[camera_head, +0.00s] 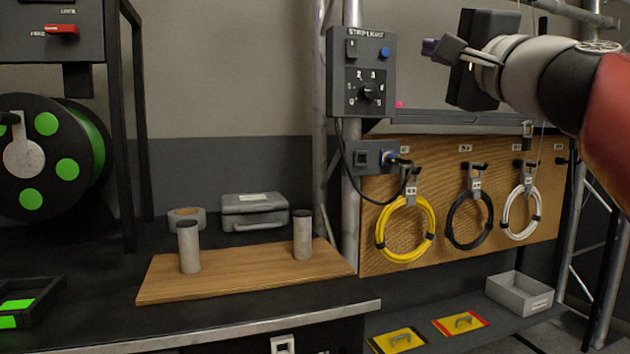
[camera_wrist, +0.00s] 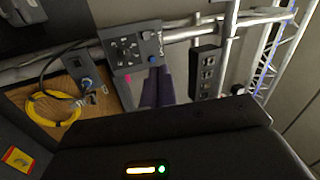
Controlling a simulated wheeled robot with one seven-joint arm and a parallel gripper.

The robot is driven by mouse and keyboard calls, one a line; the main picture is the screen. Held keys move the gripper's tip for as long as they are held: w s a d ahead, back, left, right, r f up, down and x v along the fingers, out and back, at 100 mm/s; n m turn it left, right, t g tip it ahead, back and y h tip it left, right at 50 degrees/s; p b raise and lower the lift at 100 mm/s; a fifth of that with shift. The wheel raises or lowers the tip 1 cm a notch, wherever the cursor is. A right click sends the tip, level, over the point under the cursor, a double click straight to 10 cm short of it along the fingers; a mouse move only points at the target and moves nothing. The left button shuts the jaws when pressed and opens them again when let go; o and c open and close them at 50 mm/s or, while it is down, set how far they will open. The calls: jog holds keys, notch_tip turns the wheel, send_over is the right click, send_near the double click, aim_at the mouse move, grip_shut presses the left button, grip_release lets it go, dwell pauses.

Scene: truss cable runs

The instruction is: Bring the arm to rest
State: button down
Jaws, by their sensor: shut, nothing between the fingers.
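My gripper (camera_head: 431,48) is at the upper right of the head view, raised in front of the truss and to the right of the grey control box (camera_head: 361,72). Its purple-tipped fingers are shut with nothing held. In the wrist view the purple fingers (camera_wrist: 157,88) lie together, with the control box (camera_wrist: 133,47) beyond them. My arm reaches in from the right edge of the head view. The fingers appear apart from the box, though the exact gap cannot be told.
A peg board (camera_head: 450,250) holds yellow (camera_head: 381,240), black (camera_head: 452,232) and white (camera_head: 506,222) cable coils below my arm. A wooden board (camera_head: 225,280) with two posts lies on the bench. A green-spotted reel (camera_head: 65,168) stands left. A grey bin (camera_head: 520,292) sits on the low shelf.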

jog(key=s+a+f+n+g+h, duration=0.1)
jog(key=s+a+f+n+g, duration=0.2)
jog(key=f, duration=1)
jog(key=s+f+n+g+h, duration=0.2)
jog(key=s+f+n+g, duration=0.15)
jog(key=f, duration=0.95)
jog(key=s+a+f+n+g+h, duration=0.1)
jog(key=s+a+f+n+g, duration=0.3)
jog(key=f, duration=0.8)
jog(key=s+d+f+n+g+h, duration=0.1)
jog(key=s+d+f+g, duration=0.1)
jog(key=s+f, duration=0.2)
jog(key=s+d+f+n+g+h, duration=0.1)
jog(key=s+d+f+g+h, duration=0.1)
jog(key=f, duration=0.9)
jog(key=shift+s+d+f+h, duration=0.3)
jog(key=shift+s+d, duration=0.5)
jog(key=shift+s, duration=0.25)
jog(key=shift+r+g, duration=0.1)
jog(key=shift+g, duration=0.15)
